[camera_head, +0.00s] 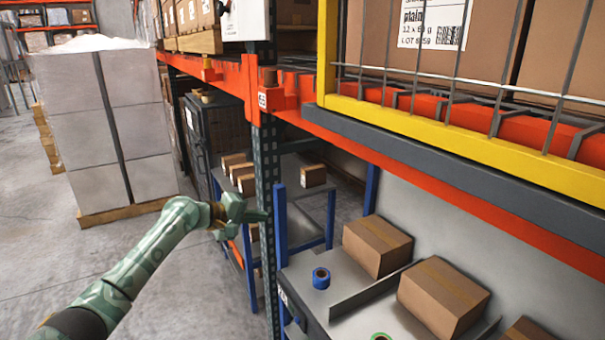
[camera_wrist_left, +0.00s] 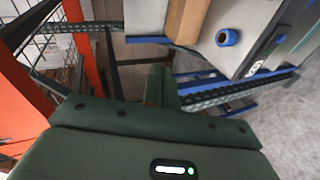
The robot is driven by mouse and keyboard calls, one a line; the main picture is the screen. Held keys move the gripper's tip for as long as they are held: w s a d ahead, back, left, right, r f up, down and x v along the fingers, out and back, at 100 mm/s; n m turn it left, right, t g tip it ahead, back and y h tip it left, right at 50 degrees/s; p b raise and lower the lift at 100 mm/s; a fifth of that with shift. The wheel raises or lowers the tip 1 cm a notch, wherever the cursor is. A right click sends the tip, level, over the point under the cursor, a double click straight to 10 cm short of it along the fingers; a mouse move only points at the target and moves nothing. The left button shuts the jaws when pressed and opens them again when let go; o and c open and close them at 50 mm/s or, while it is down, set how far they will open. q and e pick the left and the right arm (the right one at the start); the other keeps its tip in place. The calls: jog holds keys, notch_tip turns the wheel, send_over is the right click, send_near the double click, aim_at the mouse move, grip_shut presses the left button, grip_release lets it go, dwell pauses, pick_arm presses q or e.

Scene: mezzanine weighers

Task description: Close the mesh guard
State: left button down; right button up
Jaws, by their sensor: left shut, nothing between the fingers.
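The mesh guard (camera_head: 450,138), a yellow frame with grey wire mesh, stands along the orange shelf beam at upper right in the head view. Its right part runs out of the picture, and cartons show behind its mesh. My left gripper (camera_head: 262,215) is shut and empty, in front of the dark rack upright, left of and below the guard's yellow corner. It is apart from the guard. In the left wrist view the shut fingers (camera_wrist_left: 158,75) show at the middle with nothing between them. My right gripper is not in view.
A perforated rack upright (camera_head: 267,170) stands behind my left gripper. A bench (camera_head: 300,262) below the beam bears cartons (camera_head: 377,246) and a blue tape roll (camera_head: 321,278). A wrapped pallet stack (camera_head: 100,125) stands at left. The floor (camera_head: 35,230) at left is clear.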

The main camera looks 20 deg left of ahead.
pick_arm(q)
jog(key=s+d+r+m+h+p, duration=0.1)
jog(key=s+r+h, duration=0.15)
jog(key=r, duration=0.85)
jog(key=s+d+r+m+h+p, duration=0.1)
jog(key=s+r+h, duration=0.15)
jog(key=r, duration=0.85)
jog(key=s+d+r+m+h+p, duration=0.1)
jog(key=s+d+r+h, duration=0.15)
jog(key=r, duration=0.85)
jog(key=w+d+p, duration=0.3)
jog(key=d, duration=0.7)
jog(key=shift+w+r+g, duration=0.2)
jog(key=shift+w+g, duration=0.05)
jog(key=shift+g, duration=0.15)
jog(key=shift+d, duration=0.1)
